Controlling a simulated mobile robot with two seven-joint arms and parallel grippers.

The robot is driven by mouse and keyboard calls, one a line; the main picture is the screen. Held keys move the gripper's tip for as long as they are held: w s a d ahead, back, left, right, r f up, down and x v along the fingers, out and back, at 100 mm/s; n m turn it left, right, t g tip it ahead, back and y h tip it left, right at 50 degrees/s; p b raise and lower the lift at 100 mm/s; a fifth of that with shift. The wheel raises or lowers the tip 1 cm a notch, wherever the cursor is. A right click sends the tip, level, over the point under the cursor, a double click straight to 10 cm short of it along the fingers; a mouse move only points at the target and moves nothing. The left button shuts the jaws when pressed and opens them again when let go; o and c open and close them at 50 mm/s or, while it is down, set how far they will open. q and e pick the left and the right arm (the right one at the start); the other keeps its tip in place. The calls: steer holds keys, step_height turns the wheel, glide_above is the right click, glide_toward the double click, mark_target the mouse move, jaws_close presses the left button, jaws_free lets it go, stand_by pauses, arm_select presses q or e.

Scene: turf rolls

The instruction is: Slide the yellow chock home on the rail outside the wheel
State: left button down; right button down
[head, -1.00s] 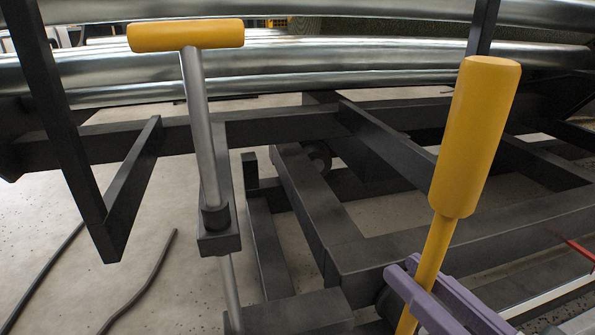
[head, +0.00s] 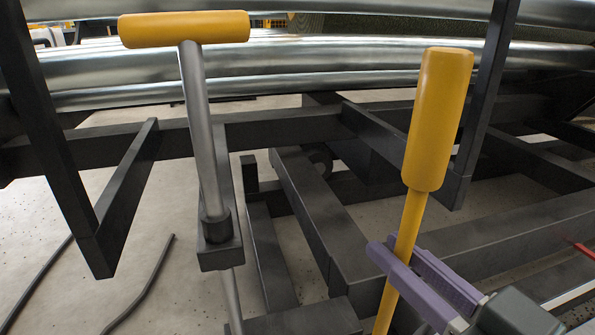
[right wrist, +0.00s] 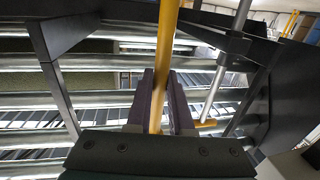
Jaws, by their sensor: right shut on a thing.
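A yellow bar with a thick grip (head: 438,120) stands slightly tilted at the right of the head view. I take it for the chock's handle; its lower end and any chock block are out of view. My right gripper (head: 398,252), with purple fingers, is shut on its thin shaft below the grip. The right wrist view shows the same yellow shaft (right wrist: 166,50) between the fingers (right wrist: 160,76). A dark round part (head: 320,163), perhaps the wheel, shows behind the dark beams, mostly hidden. I cannot tell which beam is the rail. My left gripper is not in view.
A yellow T-handle (head: 184,30) on a steel rod (head: 200,130) stands left of centre, through a dark bracket. Dark frame beams (head: 320,215) fill the middle. Shiny rollers (head: 300,65) cross behind. Open floor (head: 185,270) shows at lower left, with a dark rod on it.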

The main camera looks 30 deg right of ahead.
steer(key=shift+w+d+b, duration=0.7)
steer(key=shift+w+d, duration=0.55)
steer(key=shift+w, duration=3.95)
steer(key=s+d+f+b, duration=0.1)
steer(key=d+f+b, duration=0.1)
steer(key=d+b, duration=0.2)
steer(key=shift+d+f, duration=0.2)
steer(key=shift+d, duration=0.5)
